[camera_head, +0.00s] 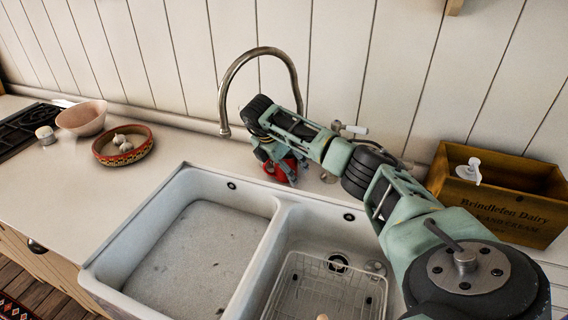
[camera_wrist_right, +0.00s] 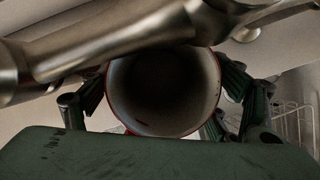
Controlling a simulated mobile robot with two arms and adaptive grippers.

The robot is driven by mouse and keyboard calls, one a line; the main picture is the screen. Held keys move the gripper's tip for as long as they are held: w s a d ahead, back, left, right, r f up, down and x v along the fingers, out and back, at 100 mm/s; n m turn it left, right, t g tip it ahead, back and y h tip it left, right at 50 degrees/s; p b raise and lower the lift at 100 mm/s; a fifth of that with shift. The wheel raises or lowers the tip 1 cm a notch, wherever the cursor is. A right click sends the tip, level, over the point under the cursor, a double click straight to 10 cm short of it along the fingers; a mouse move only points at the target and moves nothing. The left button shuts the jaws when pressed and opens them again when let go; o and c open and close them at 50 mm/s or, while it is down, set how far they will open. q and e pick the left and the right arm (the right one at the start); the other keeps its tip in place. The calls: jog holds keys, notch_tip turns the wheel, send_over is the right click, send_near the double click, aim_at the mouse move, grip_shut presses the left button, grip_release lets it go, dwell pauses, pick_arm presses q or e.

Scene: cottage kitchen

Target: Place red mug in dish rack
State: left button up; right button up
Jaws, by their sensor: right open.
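The red mug (camera_head: 281,170) stands on the counter behind the sink, near the base of the curved faucet, partly hidden by my right gripper. In the right wrist view the mug (camera_wrist_right: 163,92) shows its pale inside and red rim, with a finger on each side of it. My right gripper (camera_head: 275,160) is open around the mug; whether the fingers touch it I cannot tell. The wire dish rack (camera_head: 325,290) lies in the right sink basin, cut off by the lower edge of the head view. My left gripper is not in view.
The metal faucet (camera_head: 262,52) arches beside my right gripper and crosses close in front of the right wrist camera. A wooden crate (camera_head: 500,205) stands at the right. A patterned bowl (camera_head: 124,146) and a pink bowl (camera_head: 82,118) are at the left. The left basin is empty.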

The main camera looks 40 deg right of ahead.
jog(key=shift+c, duration=0.5)
jog(key=c, duration=1.6)
